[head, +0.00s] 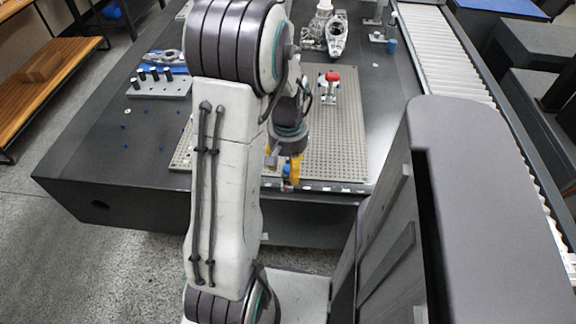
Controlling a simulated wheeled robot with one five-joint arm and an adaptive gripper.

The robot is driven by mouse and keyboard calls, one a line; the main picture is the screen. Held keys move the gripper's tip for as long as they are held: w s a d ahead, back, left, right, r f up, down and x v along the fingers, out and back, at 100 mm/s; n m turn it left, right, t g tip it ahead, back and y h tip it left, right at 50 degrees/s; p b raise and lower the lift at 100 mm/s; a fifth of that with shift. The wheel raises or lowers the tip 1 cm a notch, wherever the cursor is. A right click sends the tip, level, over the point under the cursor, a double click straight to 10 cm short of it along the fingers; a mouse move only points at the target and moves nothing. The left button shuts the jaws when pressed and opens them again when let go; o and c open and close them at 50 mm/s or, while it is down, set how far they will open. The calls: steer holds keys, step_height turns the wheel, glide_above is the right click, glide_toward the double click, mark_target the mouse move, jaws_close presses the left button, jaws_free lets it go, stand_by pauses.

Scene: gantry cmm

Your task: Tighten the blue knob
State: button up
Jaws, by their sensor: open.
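A small blue part (287,171), which looks like the blue knob, shows at the front edge of the perforated plate (345,140). My gripper (283,166) has yellow fingers and points down there, beside or around the blue part. The fingers are open. I cannot tell whether they touch the blue part, because my arm and gripper hide much of it.
A red-topped fixture (332,84) stands on the plate. Metal castings (337,36) and a blue cylinder (391,46) stand farther back. A grey block with black pegs (160,86) is at left. A roller conveyor (440,50) runs along the right.

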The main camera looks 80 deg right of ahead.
jaws_close()
stand_by(0.4)
steer(key=shift+m, duration=0.4)
steer(key=m, duration=0.4)
steer(key=shift+a+m, duration=0.1)
steer(key=shift+m, duration=0.3)
steer(key=m, duration=0.4)
steer(key=shift+m+b, duration=0.3)
steer(key=shift+m, duration=0.1)
